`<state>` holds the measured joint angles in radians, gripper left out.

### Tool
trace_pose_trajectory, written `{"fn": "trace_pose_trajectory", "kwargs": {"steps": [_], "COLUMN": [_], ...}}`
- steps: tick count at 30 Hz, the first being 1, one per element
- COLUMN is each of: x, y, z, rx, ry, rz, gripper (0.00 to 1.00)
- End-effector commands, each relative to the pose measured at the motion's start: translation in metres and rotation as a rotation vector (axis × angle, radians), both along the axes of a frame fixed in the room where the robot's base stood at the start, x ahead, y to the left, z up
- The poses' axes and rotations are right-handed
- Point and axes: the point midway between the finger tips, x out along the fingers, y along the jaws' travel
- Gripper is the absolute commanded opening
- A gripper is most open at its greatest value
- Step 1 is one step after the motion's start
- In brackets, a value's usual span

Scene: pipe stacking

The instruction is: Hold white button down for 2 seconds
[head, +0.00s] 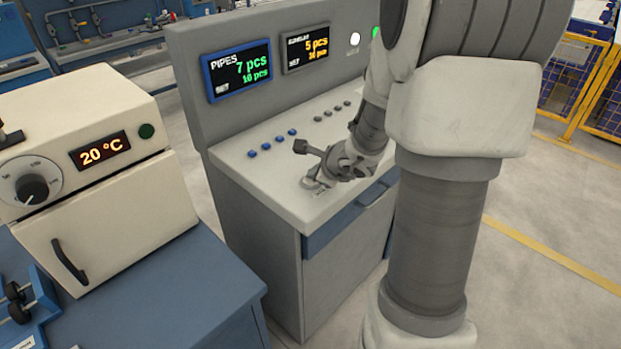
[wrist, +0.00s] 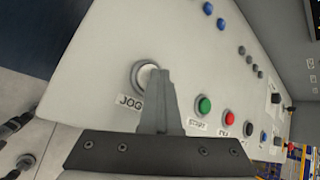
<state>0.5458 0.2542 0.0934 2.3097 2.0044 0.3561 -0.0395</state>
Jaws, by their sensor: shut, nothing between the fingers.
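The white button (wrist: 143,77) sits in a metal ring on the sloped light console top, with the label JOG beside it, in the wrist view. My gripper (wrist: 161,73) is shut and empty. Its fingertips overlap the right part of the button in that view; I cannot tell whether they touch or press it. In the head view my gripper (head: 316,184) is low over the front edge of the console top (head: 255,180), and the button cannot be made out there.
A green button (wrist: 204,106) labelled START and a red button (wrist: 229,118) are close to the right of my fingers. Blue buttons (head: 266,146) line the console. Two displays (head: 237,70) stand behind. A cream oven (head: 110,215) is at left.

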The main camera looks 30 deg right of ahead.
Motion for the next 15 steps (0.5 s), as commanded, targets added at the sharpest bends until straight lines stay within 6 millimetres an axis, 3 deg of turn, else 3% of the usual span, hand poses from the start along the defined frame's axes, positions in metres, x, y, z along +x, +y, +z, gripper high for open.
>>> {"fn": "trace_pose_trajectory", "kwargs": {"steps": [8, 15], "x": [0.000, 0.000], "y": [0.000, 0.000], "z": [0.015, 0.015], "rx": [-0.001, 0.000], "ry": [0.001, 0.000], "rz": [0.000, 0.000], "gripper": [0.00, 0.00]}}
